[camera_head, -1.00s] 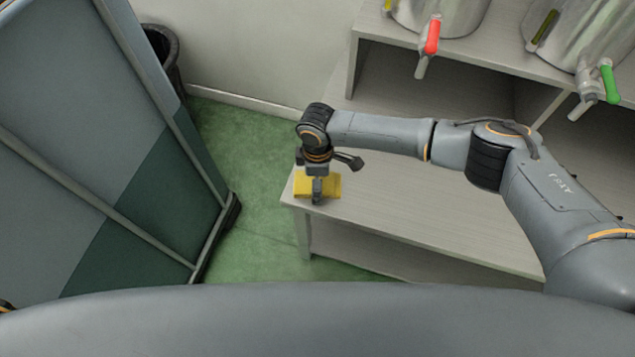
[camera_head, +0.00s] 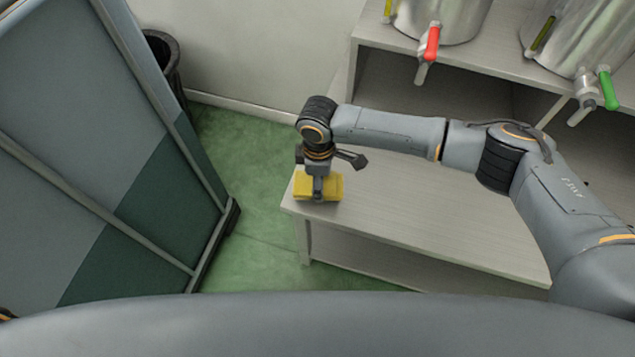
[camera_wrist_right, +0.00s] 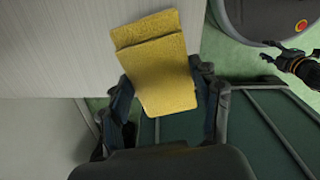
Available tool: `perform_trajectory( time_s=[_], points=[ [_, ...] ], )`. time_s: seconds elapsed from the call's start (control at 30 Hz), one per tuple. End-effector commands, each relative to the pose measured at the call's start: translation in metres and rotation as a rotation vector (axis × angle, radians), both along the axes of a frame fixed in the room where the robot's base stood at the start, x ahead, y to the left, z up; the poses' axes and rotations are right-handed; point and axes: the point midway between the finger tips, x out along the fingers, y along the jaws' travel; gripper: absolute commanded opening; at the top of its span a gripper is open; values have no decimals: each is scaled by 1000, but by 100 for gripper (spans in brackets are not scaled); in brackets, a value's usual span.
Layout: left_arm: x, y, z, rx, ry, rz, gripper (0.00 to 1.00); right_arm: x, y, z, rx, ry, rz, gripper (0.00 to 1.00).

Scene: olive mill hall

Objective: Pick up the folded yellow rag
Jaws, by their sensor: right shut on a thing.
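The folded yellow rag (camera_head: 331,186) is at the left end of the pale bench, near its corner, in the head view. My right gripper (camera_head: 318,194) is over it, pointing down, and shut on it. In the right wrist view the rag (camera_wrist_right: 158,62) lies between the two dark fingers of my right gripper (camera_wrist_right: 165,105), with its folded layers showing. I cannot tell whether the rag touches the bench top. My left gripper (camera_wrist_right: 272,52) shows small at the right edge of the right wrist view, away from the rag; its opening is unclear.
The pale bench (camera_head: 400,230) is bare to the right of the rag. Steel tanks with a red tap (camera_head: 432,44) and a green tap (camera_head: 608,88) stand on a raised shelf behind. A grey-green partition (camera_head: 110,150) stands left, with green floor (camera_head: 250,235) between. A dark bin (camera_head: 163,60) stands behind.

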Motion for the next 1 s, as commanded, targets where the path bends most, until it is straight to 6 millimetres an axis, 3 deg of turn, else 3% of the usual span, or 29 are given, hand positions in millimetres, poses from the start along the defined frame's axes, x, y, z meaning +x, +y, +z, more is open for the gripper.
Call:
perform_trajectory(
  time_s=[0.2, 0.5, 0.7, 1.0],
  points=[
    [0, 0, 9, 0, 0, 0, 40, -41, -14, 52, 2, 1, 4, 32],
    [0, -1, 11, -1, 0, 0, 40, -103, -34, 78, 1, 3, 2, 32],
    [0, -1, 11, -1, 0, 0, 40, -122, -40, 87, 0, 2, 0, 32],
    [0, -1, 11, -1, 0, -1, 40, -127, -41, 89, -1, 2, 0, 32]
  ],
)
